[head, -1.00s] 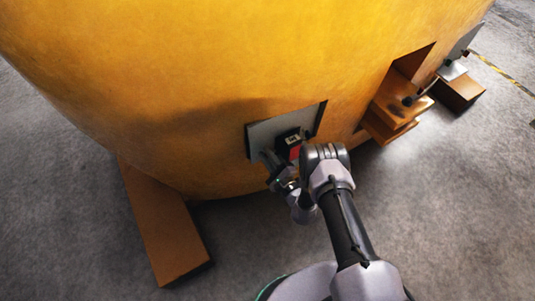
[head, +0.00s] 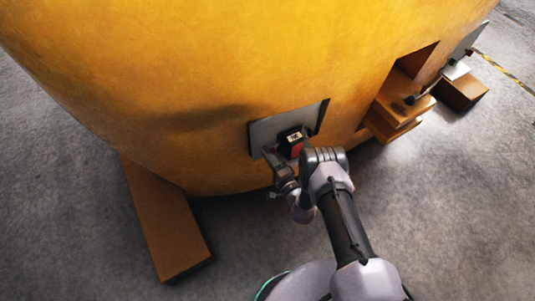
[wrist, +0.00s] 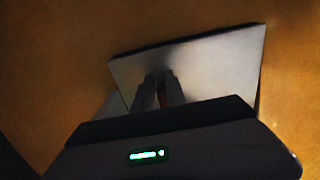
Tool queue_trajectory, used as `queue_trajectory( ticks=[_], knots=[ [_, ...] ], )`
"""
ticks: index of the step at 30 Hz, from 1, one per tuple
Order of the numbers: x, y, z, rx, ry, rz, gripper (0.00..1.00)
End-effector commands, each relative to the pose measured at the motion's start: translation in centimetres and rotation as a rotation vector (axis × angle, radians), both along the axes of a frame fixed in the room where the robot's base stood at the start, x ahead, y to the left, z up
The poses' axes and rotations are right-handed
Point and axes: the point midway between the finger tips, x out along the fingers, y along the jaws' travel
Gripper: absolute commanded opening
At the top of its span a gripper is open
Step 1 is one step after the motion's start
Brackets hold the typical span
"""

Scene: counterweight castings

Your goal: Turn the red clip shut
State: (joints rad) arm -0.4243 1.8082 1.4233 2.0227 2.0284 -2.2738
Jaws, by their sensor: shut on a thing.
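The red clip (head: 296,150) shows as a small red patch in front of the grey plate on the yellow casting, partly hidden by my arm. In the wrist view a thin reddish sliver of the clip (wrist: 162,91) shows between my fingers. My gripper (wrist: 160,88) is shut on it, with the grey plate (wrist: 205,65) right behind the fingertips. In the head view the plate (head: 262,134) is set in the casting's lower side. Most of the clip is hidden by the fingers, so its angle cannot be told.
The big yellow casting (head: 200,60) fills the upper part of the head view. An orange-brown foot (head: 165,225) sticks out at lower left. Orange ledges (head: 398,120) and a brown block (head: 464,92) stand at right. The grey floor (head: 60,190) at left is clear.

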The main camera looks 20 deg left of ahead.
Motion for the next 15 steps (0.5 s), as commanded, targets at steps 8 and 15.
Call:
queue_trajectory(
  ticks=[8, 15],
  knots=[
    [0.03, -0.08, -0.09, -0.018, -0.021, -0.002, 0.0],
    [0.03, -0.08, -0.08, -0.018, -0.021, -0.002, 0.0]
  ],
)
